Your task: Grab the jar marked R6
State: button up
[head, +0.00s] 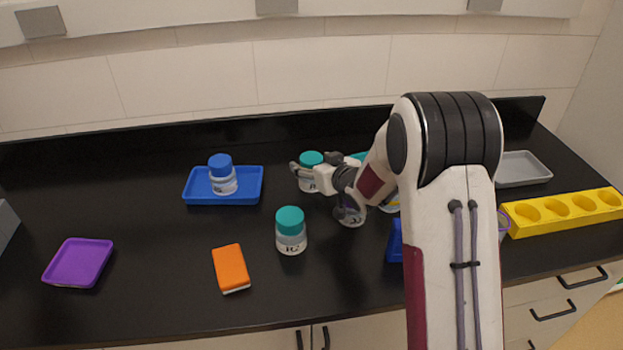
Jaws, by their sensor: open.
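No label clearly reads R6 in the head view. A clear jar with a teal lid (311,158) stands by my gripper (316,190), partly covered by it, and its label is too small to read. My gripper is open; I cannot tell whether its fingers touch that jar. A second teal-lidded jar (290,232) stands in front, with a label that seems to read R2. A blue-lidded jar (222,176) stands on the blue tray (254,190), its label unreadable.
An orange and white sponge (230,268) and a purple tray (79,263) lie at the front left. A yellow rack with holes (565,221) and a grey tray (522,169) are at the right. My arm hides part of the right-hand counter, including most of a blue object (395,243).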

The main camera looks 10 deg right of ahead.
jog(key=shift+w+a+f, duration=0.1)
jog(key=shift+w, duration=0.25)
jog(key=shift+c, duration=0.4)
jog(key=c, duration=1.6)
